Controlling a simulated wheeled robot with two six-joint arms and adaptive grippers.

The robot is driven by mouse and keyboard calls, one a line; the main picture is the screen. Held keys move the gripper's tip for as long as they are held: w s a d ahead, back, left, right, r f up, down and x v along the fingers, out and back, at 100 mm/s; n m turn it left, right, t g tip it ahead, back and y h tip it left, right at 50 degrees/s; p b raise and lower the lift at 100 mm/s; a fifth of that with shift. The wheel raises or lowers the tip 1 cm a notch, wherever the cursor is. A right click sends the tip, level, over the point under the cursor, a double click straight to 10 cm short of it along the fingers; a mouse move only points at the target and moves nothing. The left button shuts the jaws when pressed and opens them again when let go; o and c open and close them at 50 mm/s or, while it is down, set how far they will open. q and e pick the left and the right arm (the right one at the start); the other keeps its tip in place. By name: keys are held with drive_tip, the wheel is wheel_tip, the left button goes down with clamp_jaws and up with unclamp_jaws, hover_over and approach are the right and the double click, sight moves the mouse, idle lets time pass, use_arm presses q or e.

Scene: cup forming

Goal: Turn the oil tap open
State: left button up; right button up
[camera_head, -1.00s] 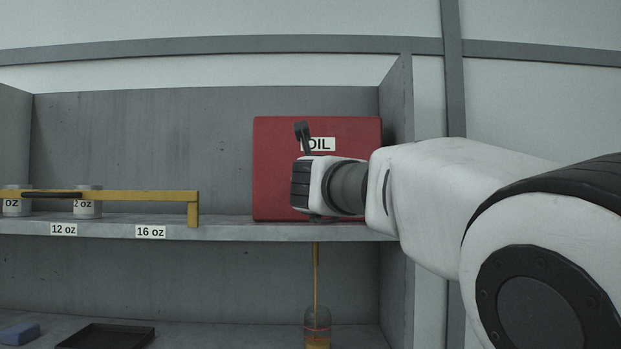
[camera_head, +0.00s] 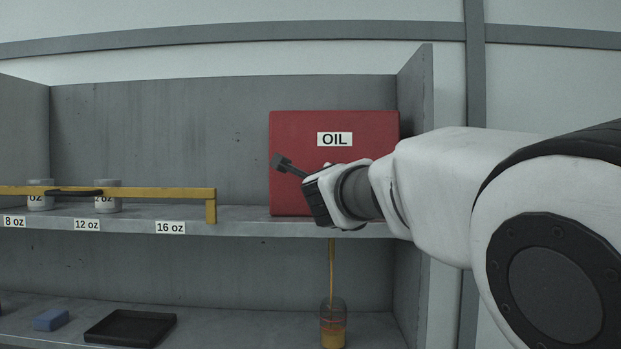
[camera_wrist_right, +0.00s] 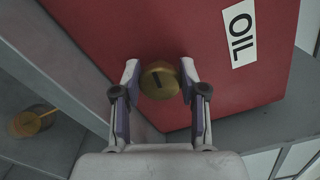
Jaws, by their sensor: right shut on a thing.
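The red oil box (camera_head: 300,135), labelled OIL, stands on the upper shelf in the head view; it also fills much of the right wrist view (camera_wrist_right: 210,85). In the right wrist view a round brass tap (camera_wrist_right: 159,80) with a dark slot sits between the fingers of my right gripper (camera_wrist_right: 160,82), which is shut on it. In the head view my right gripper (camera_head: 315,195) is in front of the box's lower part and hides the tap. A stream of oil (camera_head: 331,265) runs down into a clear cup (camera_head: 333,328) on the lower shelf. My left gripper is not in view.
A yellow rail (camera_head: 150,191) crosses the upper shelf at left, with cups (camera_head: 108,203) behind it. A black tray (camera_head: 130,328) and a blue block (camera_head: 50,319) lie on the lower shelf. A side wall (camera_head: 415,120) stands close to the box's right.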

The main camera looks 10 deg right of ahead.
drive_tip(key=shift+n, duration=0.5)
drive_tip(key=o, duration=1.1)
drive_tip(key=shift+o, duration=0.2)
